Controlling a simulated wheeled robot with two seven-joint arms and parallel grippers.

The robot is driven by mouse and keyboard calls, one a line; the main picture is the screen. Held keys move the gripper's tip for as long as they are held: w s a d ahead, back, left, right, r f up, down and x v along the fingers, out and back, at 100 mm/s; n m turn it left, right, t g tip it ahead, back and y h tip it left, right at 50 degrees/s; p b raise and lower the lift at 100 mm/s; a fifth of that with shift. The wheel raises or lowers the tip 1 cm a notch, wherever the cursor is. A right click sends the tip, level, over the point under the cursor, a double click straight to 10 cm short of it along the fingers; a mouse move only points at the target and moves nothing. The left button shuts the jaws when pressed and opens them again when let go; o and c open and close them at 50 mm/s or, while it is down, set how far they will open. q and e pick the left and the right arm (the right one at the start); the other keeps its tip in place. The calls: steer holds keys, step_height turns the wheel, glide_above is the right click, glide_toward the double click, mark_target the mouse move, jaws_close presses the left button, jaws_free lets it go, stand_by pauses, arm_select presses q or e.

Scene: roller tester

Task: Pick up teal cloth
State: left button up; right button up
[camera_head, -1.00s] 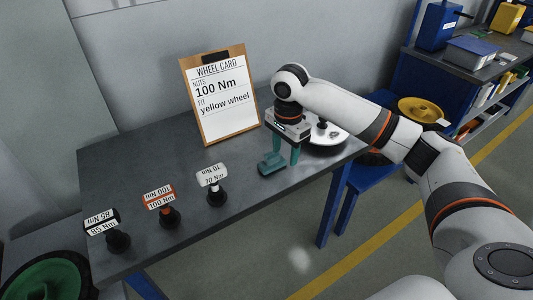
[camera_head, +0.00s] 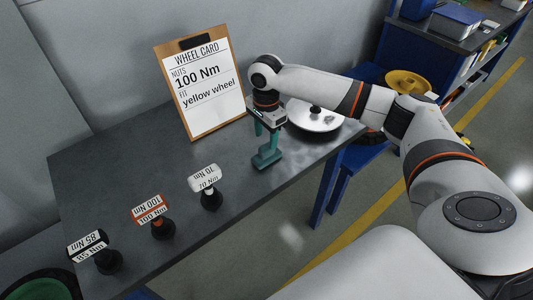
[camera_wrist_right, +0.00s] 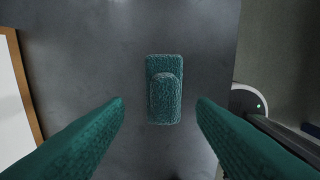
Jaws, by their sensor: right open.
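The teal cloth (camera_head: 267,159) is a small folded pad with a raised upper fold, lying on the dark grey table. In the right wrist view the cloth (camera_wrist_right: 165,90) lies between and beyond the two teal fingers, aligned lengthwise with the view. My right gripper (camera_head: 266,142) points down above the cloth; it is open, and its fingers (camera_wrist_right: 161,108) stand clear on both sides of the cloth with nothing between them. In the head view the fingertips overlap the cloth, so contact is hard to judge there. My left gripper is not in view.
A wheel card clipboard (camera_head: 200,82) leans at the table's back. A white round plate (camera_head: 315,117) lies right of the gripper. Torque holders labelled 70 (camera_head: 210,200), 100 (camera_head: 161,229) and 85 (camera_head: 108,261) stand along the front left. Bare tabletop (camera_head: 120,165) lies between.

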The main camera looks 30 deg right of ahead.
mark_target(267, 146)
steer(key=f, duration=0.3)
steer(key=shift+s+f, duration=0.3)
steer(key=shift+f, duration=0.1)
steer(key=shift+w+f, duration=0.1)
steer(key=shift+f, duration=0.45)
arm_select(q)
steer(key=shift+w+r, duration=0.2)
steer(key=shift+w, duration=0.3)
arm_select(e)
steer(key=c, duration=1.1)
